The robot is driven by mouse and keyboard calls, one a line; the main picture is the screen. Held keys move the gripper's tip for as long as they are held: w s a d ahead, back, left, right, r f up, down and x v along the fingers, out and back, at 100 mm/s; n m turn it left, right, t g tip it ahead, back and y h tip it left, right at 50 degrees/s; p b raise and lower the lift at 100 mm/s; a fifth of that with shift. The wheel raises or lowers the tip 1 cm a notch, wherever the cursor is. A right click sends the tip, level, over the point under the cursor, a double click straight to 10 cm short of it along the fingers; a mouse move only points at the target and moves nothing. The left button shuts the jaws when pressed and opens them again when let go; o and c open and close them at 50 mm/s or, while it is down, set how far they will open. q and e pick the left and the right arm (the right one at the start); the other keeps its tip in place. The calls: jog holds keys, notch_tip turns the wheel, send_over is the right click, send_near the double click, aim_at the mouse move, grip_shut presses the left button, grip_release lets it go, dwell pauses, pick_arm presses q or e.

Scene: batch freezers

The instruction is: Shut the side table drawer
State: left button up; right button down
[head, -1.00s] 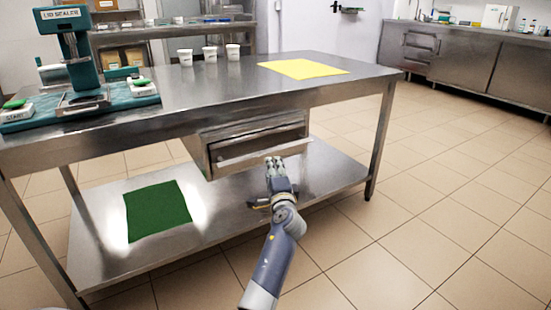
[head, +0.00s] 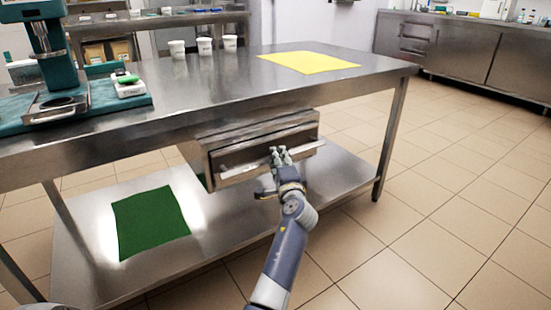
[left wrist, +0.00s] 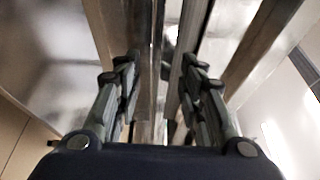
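The side table (head: 150,124) is a steel bench with a metal drawer (head: 240,165) hung under its top. The drawer front faces me and has a long pale handle bar (head: 240,167) across it. How far the drawer stands out is hard to tell. My left gripper (head: 280,153) is at the drawer front, by the right part of the handle. In the left wrist view its fingers (left wrist: 160,95) are spread apart, with metal edges of the drawer close ahead between them. Contact cannot be made out. My right gripper is not in view.
A lower shelf (head: 90,275) with a green mat (head: 150,220) lies below the drawer. On the tabletop are a sealer (head: 50,70), white cups (head: 204,47) and a yellow sheet (head: 308,62). The tiled floor (head: 450,190) on the right is free.

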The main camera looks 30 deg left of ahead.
pick_arm(q)
jog(key=shift+d+r, duration=0.1)
grip_shut()
jog(key=shift+w+a+r, duration=0.1)
jog(key=shift+w+a, duration=0.15)
jog(key=shift+a, duration=0.35)
jog(key=shift+w+a, duration=0.2)
jog(key=shift+a, duration=0.35)
jog(key=shift+c, duration=1.4)
grip_release()
jog(key=shift+o, duration=1.4)
jog(key=shift+a, duration=0.15)
